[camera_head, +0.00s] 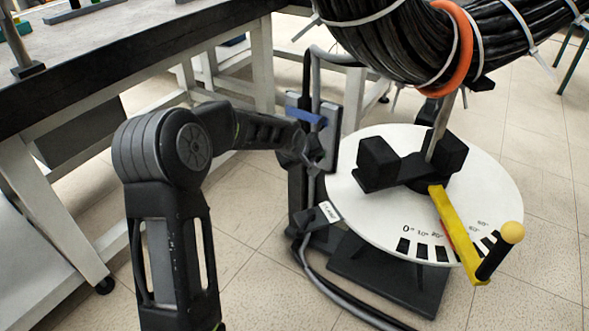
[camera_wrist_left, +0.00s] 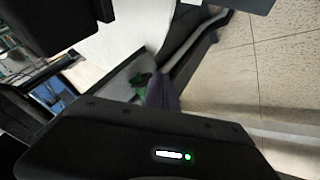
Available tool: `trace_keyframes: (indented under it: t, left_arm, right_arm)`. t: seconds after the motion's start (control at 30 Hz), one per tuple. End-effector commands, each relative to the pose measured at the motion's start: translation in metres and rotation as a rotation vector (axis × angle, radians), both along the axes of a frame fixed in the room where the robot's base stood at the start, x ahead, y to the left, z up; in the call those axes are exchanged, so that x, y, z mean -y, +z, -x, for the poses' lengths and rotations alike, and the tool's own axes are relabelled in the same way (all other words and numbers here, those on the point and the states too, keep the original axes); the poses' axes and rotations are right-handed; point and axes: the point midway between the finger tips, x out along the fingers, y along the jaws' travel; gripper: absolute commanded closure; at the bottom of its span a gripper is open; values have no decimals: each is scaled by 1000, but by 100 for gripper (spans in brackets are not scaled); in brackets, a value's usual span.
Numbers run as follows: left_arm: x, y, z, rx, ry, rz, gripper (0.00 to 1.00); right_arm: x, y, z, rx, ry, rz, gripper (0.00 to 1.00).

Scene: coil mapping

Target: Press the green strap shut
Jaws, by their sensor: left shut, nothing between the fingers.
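My left arm comes in from the left in the head view, and its dark left gripper (camera_head: 318,152) is at the grey upright panel on the post beside the round dial. The gripper is shut and empty; its narrow dark fingers (camera_wrist_left: 163,94) show blurred in the left wrist view. A small piece of the green strap (camera_wrist_left: 143,79) shows just beyond them, partly hidden, and I cannot tell whether they touch. The green strap is not clear in the head view. A blue strap (camera_head: 305,116) crosses the panel's upper part. My right gripper is not in view.
A white round dial (camera_head: 360,215) with angle marks stands on the right, with a yellow crank arm (camera_head: 455,232) and black blocks. A thick black cable bundle (camera_head: 400,45) with an orange band (camera_head: 461,60) hangs above. A workbench (camera_head: 110,50) is at left. Cables run along the floor.

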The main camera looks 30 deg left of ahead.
Motion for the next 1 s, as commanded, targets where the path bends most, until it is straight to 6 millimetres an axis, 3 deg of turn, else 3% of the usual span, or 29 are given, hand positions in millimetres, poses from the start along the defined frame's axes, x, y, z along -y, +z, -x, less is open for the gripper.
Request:
trace_keyframes:
  t: [0.2,0.57,1.0]
  left_arm:
    - [8,2,-16,2,1,0,100]
    - [8,4,-17,10,-1,0,100]
    - [-8,4,-6,10,5,-3,100]
  right_arm:
    - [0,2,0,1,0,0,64]
    - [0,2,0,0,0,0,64]
    - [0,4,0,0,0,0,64]
